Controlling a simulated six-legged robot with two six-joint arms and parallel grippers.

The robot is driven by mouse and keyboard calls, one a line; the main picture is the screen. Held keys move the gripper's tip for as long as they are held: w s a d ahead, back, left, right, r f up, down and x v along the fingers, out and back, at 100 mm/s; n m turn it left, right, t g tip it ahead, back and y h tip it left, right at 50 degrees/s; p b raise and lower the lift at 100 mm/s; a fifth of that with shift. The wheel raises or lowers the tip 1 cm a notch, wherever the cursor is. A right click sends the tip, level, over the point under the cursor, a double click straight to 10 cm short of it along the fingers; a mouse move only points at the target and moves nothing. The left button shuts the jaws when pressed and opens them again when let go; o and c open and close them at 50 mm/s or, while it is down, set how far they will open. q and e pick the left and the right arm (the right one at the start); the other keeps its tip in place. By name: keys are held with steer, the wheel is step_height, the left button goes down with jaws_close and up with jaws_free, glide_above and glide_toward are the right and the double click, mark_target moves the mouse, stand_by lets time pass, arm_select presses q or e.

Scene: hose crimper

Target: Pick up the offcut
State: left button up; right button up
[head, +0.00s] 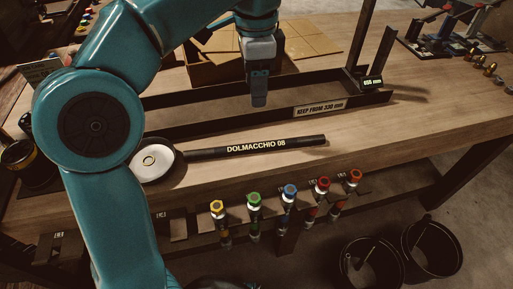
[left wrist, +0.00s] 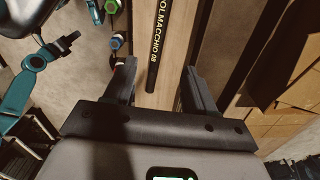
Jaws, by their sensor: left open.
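A short black hose piece lettered "DOLMACCHIO 08" (head: 255,147), the only loose hose piece I can make out, lies on the wooden bench in front of the long tray. In the left wrist view the hose piece (left wrist: 159,42) lies beyond the fingertips, between their lines. My left gripper (head: 258,98) is above the tray, behind the hose piece and apart from it. In the left wrist view the left gripper's (left wrist: 160,75) two fingers are spread, with nothing between them. My right gripper is not in view.
A long dark tray (head: 225,118) labelled "KEEP FROM 330 mm" runs behind the hose piece. A round black dish with a white disc (head: 154,161) sits at its left end. Several coloured-cap tools (head: 289,192) hang along the bench front. Two black buckets (head: 432,247) stand on the floor.

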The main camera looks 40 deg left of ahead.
arm_select(q)
step_height(320, 180, down, 2)
steer(key=b, duration=0.3)
glide_above(256, 144)
steer(key=f, duration=0.9)
steer(key=shift+d, duration=0.25)
steer(key=shift+s+a+f, duration=0.1)
steer(key=shift+s+f, duration=0.05)
steer(key=shift+f, duration=0.3)
step_height(256, 144, down, 4)
steer(key=shift+a+b, duration=0.1)
steer(key=shift+b, duration=0.5)
steer(key=shift+f, duration=0.55)
jaws_close()
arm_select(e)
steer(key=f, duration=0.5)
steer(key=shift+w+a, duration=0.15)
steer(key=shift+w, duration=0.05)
